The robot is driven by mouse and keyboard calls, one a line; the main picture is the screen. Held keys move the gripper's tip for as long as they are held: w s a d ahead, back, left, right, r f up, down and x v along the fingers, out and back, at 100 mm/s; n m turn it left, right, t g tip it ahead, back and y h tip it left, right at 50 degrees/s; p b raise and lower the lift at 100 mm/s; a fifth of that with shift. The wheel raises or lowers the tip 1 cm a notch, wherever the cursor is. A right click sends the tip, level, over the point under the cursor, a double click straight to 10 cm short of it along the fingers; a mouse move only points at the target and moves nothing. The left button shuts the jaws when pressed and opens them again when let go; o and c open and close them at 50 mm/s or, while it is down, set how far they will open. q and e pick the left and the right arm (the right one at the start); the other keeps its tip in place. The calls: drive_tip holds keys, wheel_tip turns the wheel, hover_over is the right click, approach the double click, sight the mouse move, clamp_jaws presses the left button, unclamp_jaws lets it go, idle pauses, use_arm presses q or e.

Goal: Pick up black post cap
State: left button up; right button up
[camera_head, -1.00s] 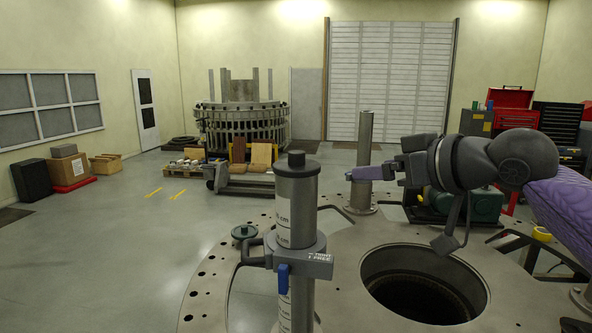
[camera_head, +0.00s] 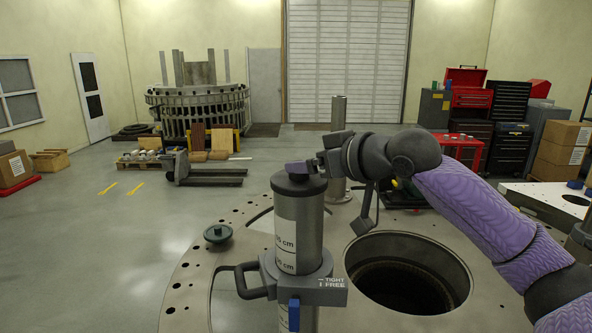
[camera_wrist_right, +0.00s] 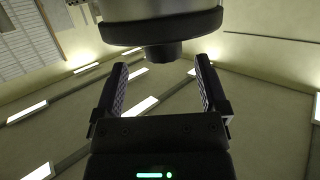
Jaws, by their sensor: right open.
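The black post cap (camera_head: 298,184) sits on top of the upright grey metal post (camera_head: 299,220) in the head view. My right gripper (camera_head: 300,168) is at the cap's small top knob, with its fingers partly hidden there. In the right wrist view the picture is upside down. The cap (camera_wrist_right: 160,28) is at the top, and its knob (camera_wrist_right: 163,53) points down between the tips of my open right gripper (camera_wrist_right: 163,62). A gap shows on both sides of the knob. My left gripper is not in view.
A grey clamp (camera_head: 310,289) with a handle and blue lever surrounds the post. The turret plate (camera_head: 200,265) has a large round hole (camera_head: 408,272). A second post (camera_head: 338,140) stands behind my right arm. A green-knobbed disc (camera_head: 218,233) lies left of the post.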

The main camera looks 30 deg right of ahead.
drive_tip(key=p+x, duration=0.1)
drive_tip(key=x, duration=0.1)
drive_tip(key=p+x, duration=0.1)
drive_tip(key=x, duration=0.2)
drive_tip(key=shift+a, duration=0.25)
drive_tip(key=shift+f, duration=0.15)
drive_tip(key=shift+s, duration=0.25)
drive_tip(key=shift+c, duration=0.6)
drive_tip(key=shift+w, duration=0.15)
drive_tip(key=c, duration=0.7)
clamp_jaws()
